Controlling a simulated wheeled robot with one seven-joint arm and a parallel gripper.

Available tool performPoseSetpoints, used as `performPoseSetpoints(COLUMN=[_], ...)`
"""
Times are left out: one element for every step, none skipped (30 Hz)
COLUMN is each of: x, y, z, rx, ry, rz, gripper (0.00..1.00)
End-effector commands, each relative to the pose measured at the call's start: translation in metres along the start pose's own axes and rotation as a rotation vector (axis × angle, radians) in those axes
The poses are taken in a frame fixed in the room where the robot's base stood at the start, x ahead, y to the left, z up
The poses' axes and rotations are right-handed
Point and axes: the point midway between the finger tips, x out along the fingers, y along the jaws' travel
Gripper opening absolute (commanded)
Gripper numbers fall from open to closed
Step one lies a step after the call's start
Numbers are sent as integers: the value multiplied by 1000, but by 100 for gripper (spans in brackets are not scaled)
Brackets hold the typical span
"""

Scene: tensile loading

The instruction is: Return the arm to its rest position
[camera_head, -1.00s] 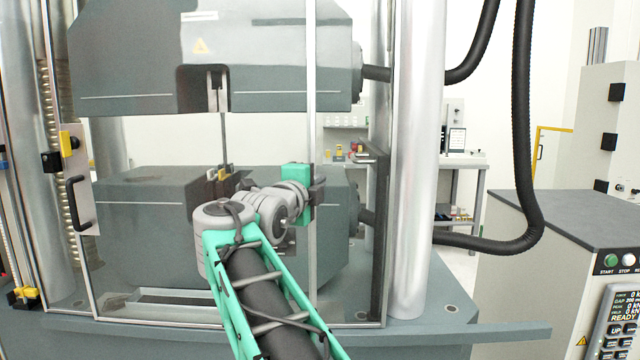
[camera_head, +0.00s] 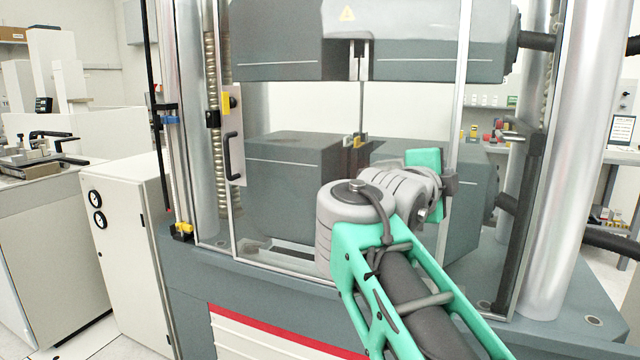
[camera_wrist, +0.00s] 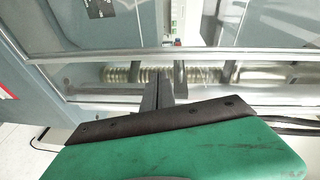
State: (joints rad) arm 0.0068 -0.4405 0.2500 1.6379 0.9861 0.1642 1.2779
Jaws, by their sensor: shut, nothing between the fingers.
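My arm, green with grey joints, reaches up from the bottom right of the head view in front of the testing machine. My gripper (camera_head: 450,184) is at its end, before the machine's glass front and right of the thin metal specimen (camera_head: 361,95). Its fingers are small and partly hidden there. The specimen stands upright between the upper crosshead (camera_head: 420,45) and the lower grip block (camera_head: 290,175).
The machine's glass door has a black handle (camera_head: 234,157) left of my arm. A silver column (camera_head: 580,150) stands to the right. The machine's base ledge (camera_head: 270,285) runs below my arm. A white cabinet (camera_head: 130,250) with gauges stands at the left.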

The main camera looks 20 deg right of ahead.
Motion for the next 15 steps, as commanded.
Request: performPoseSetpoints(x=[-6, -12, -24, -36, -51, -72, -90, -109, -136, -156, -175, -198, -214, -228, -243], y=[-3, 6, 25, 41, 58, 83, 101, 120, 143, 161, 176, 194, 206, 216, 228], z=[22, 39, 62, 79, 93, 108, 116, 122, 127, 127, 126, 122, 119, 116, 111], rx=[-147, -258, -424, -553, -683, -848, -967, -1083, -1227, -1326, -1416, -1520, -1586, -1641, -1699], ry=[-96, -170, -284, -378, -473, -602, -699, -799, -931, -1027, -1119, -1233, -1310, -1378, -1452], rz=[56, 92, 140, 170, 194, 218, 228, 234, 230, 225, 213, 192, 174, 156, 134], gripper=[0, 0, 0, 0, 0, 0, 0, 0, 0, 0, 0, 0, 0, 0, 0])
